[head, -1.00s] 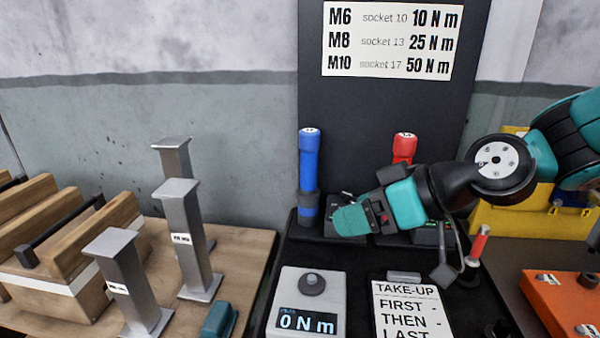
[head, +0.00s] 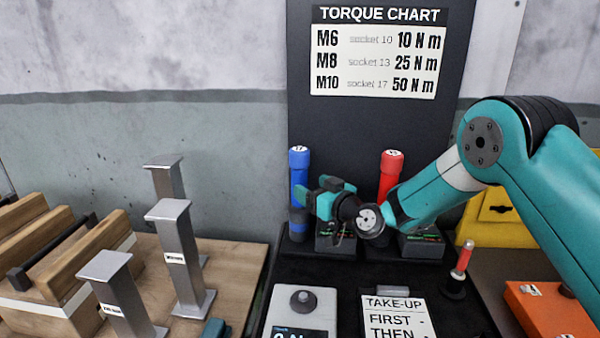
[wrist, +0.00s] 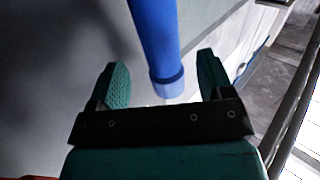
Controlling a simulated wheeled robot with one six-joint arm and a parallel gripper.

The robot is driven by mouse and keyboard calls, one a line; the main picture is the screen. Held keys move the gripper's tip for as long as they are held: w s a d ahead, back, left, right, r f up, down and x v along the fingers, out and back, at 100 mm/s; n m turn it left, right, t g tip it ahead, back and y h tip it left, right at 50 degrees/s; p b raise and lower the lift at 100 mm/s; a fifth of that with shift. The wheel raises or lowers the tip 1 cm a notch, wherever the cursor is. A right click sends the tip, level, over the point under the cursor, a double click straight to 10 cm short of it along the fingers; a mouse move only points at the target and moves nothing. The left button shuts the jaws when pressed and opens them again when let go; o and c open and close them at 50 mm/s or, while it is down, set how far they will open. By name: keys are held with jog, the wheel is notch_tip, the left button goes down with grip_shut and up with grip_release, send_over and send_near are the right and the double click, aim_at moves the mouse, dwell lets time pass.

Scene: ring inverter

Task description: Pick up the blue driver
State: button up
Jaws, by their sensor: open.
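The blue driver (head: 299,166) stands upright at the back of the black bench in the head view, with a number label on its top. My gripper (head: 312,194) is beside it, level with its lower half, with the fingers pointing toward it. In the wrist view the blue driver (wrist: 158,45) runs between the two open fingers of my gripper (wrist: 160,85), nearer the middle than either finger. No contact with either finger shows. How deep the driver sits between the fingers I cannot tell.
A red driver (head: 390,170) stands to the right, partly behind my arm. Dark boxes (head: 336,236) sit at the drivers' bases. A torque display (head: 301,312) and a take-up sign (head: 393,318) are in front. Grey posts (head: 180,262) stand on the left wooden table.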

aim_at(304, 182)
jog(key=shift+p+x, duration=0.3)
jog(key=shift+x, duration=0.85)
jog(key=shift+w+a+r+p, duration=0.15)
jog(key=shift+w+a+p, duration=0.05)
jog(key=shift+a+p, duration=0.15)
jog(key=p+x, duration=0.1)
jog(key=x, duration=0.2)
jog(key=shift+w+a+p, duration=0.1)
jog(key=shift+p, duration=0.25)
jog(key=shift+w+a, duration=0.25)
jog(key=shift+w, duration=0.1)
jog(key=c, duration=0.9)
jog(key=shift+c, duration=1.3)
